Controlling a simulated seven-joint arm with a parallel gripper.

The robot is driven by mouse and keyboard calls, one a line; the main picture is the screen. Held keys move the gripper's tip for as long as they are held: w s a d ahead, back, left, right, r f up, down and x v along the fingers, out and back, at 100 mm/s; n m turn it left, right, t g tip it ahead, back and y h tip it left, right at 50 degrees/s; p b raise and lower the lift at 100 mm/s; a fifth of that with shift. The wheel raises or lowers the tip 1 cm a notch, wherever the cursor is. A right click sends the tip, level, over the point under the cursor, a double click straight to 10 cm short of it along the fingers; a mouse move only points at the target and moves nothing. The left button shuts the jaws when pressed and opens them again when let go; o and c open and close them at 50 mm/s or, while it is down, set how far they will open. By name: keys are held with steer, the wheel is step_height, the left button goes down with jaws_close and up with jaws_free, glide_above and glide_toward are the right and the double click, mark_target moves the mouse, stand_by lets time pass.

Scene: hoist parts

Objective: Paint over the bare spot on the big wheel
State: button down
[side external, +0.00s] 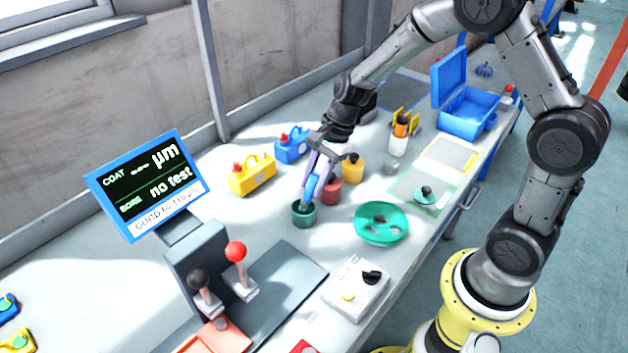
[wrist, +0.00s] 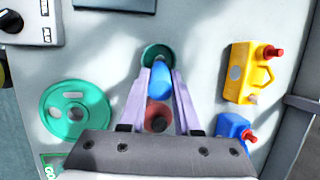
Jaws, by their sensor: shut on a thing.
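The big green wheel (side external: 381,224) lies flat on the bench; it also shows at left in the wrist view (wrist: 91,125). Pale patches and openings show on its face; I cannot tell which is the bare spot. My gripper (side external: 315,180) is shut on a blue-handled brush (side external: 311,187), which also shows between the fingers in the wrist view (wrist: 158,80). The brush points down at the dark green paint pot (side external: 303,216), left of the wheel. Its tip is hidden, apparently in or just over the pot (wrist: 157,49).
A red pot (side external: 329,191) and a yellow pot (side external: 352,168) stand close behind the gripper. Yellow (side external: 252,176) and blue (side external: 291,146) canisters stand at the back. A small green wheel (side external: 425,195) lies on a mat. A grey switch box (side external: 356,289) stands in front of the wheel.

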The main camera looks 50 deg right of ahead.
steer(key=shift+r, duration=3.5)
steer(key=shift+f, duration=0.1)
